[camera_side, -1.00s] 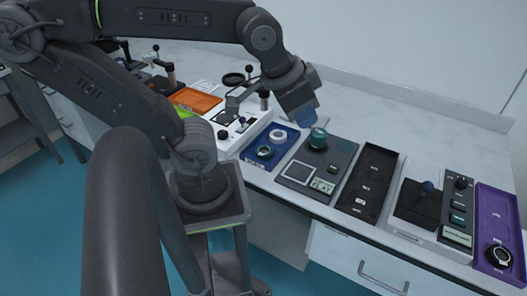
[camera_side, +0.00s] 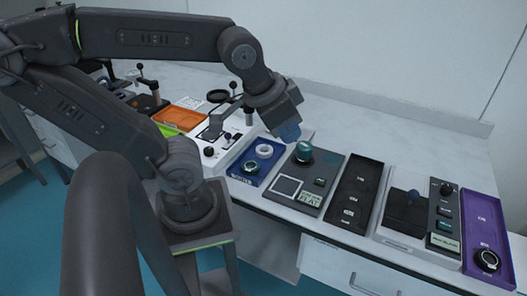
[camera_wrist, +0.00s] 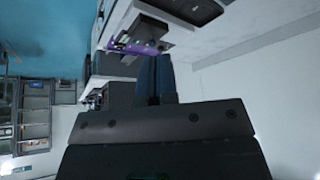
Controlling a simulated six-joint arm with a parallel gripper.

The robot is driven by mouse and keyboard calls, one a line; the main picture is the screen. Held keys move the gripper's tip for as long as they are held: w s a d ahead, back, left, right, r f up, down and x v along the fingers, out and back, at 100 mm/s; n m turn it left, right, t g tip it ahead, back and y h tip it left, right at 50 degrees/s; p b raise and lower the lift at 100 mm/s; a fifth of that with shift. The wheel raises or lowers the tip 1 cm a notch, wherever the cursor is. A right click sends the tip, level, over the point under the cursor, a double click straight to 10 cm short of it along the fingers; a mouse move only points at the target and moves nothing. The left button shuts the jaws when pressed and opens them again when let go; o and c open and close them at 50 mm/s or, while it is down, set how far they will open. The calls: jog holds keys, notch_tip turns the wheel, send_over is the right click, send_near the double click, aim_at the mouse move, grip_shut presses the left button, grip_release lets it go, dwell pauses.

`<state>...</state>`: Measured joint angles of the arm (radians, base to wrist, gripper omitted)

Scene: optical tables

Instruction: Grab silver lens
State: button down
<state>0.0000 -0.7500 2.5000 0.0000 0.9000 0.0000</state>
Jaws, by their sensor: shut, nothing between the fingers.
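A pale silver-white ring (camera_side: 264,151) lies in the blue tray (camera_side: 243,178) on the bench in the side view; I take it for the silver lens, though it is small. A second, darker-rimmed ring (camera_side: 250,168) with a bluish centre lies nearer the front of the same tray. My gripper (camera_side: 289,132) hangs above the bench, to the right of the pale ring in the picture, near a teal-topped knob. Its blue fingers are together and empty. The wrist view shows the shut fingers (camera_wrist: 155,75) and no silver lens that I can make out.
Right of the blue tray stand a grey device (camera_side: 311,195) with the teal knob (camera_side: 303,152), a black tray (camera_side: 355,200), another device (camera_side: 420,217) and a purple tray (camera_side: 482,225) holding a black ring (camera_side: 488,260). An orange tray (camera_side: 187,110) is at left.

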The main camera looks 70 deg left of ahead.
jog(key=c, duration=1.8)
grip_release()
jog(key=o, duration=1.6)
jog(key=shift+o, duration=0.2)
jog(key=n+g+y, duration=0.1)
jog(key=n+g, duration=0.4)
jog(key=n, duration=0.9)
send_over(264, 150)
jog(key=f, duration=2.3)
jog(key=shift+w+f, duration=0.2)
jog(key=shift+m, duration=0.3)
jog(key=shift+s+f, duration=0.15)
jog(key=shift+f, duration=2.75)
